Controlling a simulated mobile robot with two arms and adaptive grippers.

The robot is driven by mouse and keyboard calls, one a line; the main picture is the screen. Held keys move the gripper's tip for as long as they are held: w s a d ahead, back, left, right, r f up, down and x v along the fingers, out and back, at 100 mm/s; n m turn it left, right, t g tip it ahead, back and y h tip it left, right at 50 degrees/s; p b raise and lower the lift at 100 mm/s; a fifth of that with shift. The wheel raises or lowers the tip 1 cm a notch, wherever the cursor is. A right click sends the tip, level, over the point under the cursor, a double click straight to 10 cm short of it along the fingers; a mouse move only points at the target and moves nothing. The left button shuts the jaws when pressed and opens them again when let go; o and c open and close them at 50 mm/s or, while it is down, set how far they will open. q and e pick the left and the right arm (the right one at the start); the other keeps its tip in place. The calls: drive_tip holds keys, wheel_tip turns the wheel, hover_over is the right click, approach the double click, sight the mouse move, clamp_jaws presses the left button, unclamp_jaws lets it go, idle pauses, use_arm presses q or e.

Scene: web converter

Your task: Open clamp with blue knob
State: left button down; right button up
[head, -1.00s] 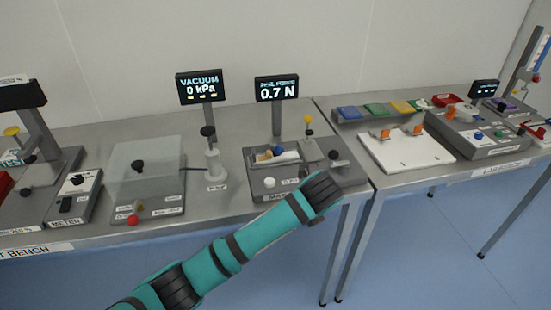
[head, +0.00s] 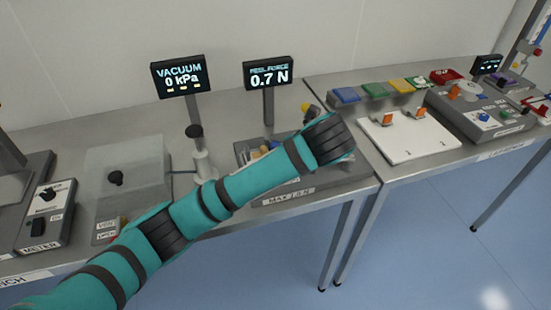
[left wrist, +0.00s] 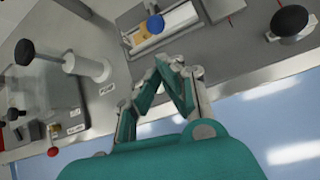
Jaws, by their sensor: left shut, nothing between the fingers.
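The blue knob (left wrist: 155,23) sits on the clamp of the peel-force station in the left wrist view, beside an orange-tan piece (left wrist: 142,33) and a pale strip. My left gripper (left wrist: 168,62) has its fingertips together and empty. In that picture the fingertips are just below the blue knob, apart from it. In the head view my left arm (head: 230,185) reaches over the peel-force station (head: 292,196) and hides most of it. The left gripper's fingers are hidden there behind the wrist. Whether the clamp is open or closed is not clear. My right gripper is not in view.
A black ball knob (left wrist: 290,20) stands right of the fingers. The pump post (left wrist: 85,65) with its dark ball stands to the left. The peel-force display (head: 269,73) reads 0.7 N. A white board (head: 407,142) with orange clamps lies right.

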use_arm(q)
drive_tip(key=b+x, duration=0.2)
drive_tip(key=x, duration=0.1)
drive_tip(key=shift+s+f+b, duration=0.1)
drive_tip(key=shift+s+b, duration=0.05)
drive_tip(key=shift+b, duration=0.25)
drive_tip(key=shift+p+x, duration=0.3)
drive_tip(key=shift+x, duration=0.95)
drive_tip(key=x, duration=0.4)
drive_tip(key=shift+a+r, duration=0.1)
drive_tip(key=shift+r, duration=0.1)
drive_tip(key=shift+w+f, duration=0.25)
drive_tip(key=shift+w, duration=0.1)
drive_tip(key=shift+w+a+f, duration=0.1)
drive_tip(key=shift+f, duration=0.1)
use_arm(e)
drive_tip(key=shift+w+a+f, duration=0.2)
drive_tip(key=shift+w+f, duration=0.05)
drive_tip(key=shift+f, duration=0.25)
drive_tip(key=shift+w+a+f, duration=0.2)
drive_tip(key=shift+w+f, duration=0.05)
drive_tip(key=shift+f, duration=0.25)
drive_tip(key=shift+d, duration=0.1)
